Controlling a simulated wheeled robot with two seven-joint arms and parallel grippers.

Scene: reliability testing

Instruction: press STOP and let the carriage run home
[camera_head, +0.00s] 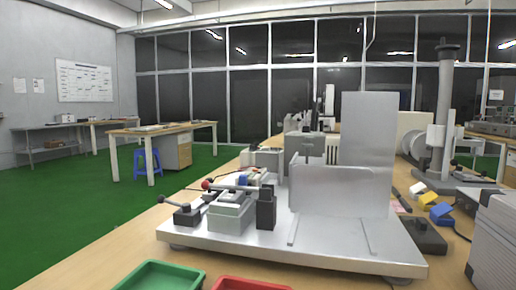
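A test rig with a pale metal base plate (270,252) stands on the wooden bench in front of me. An upright metal plate with side cheeks, which looks like the carriage (330,190), stands over two thin rails on the base. A taller flat panel (367,140) rises behind it. At the rig's left are a stepped grey block (230,212), a black upright block (266,209) and a black-handled lever clamp (186,212). A small red knob (206,184) shows behind them. I cannot make out a button marked STOP. Neither gripper is in view.
A green tray (160,276) and a red tray (247,284) lie at the bench's front edge. White, yellow and blue small blocks (441,213) and a black box (417,236) sit right of the rig. A grey instrument (496,240) stands at far right.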

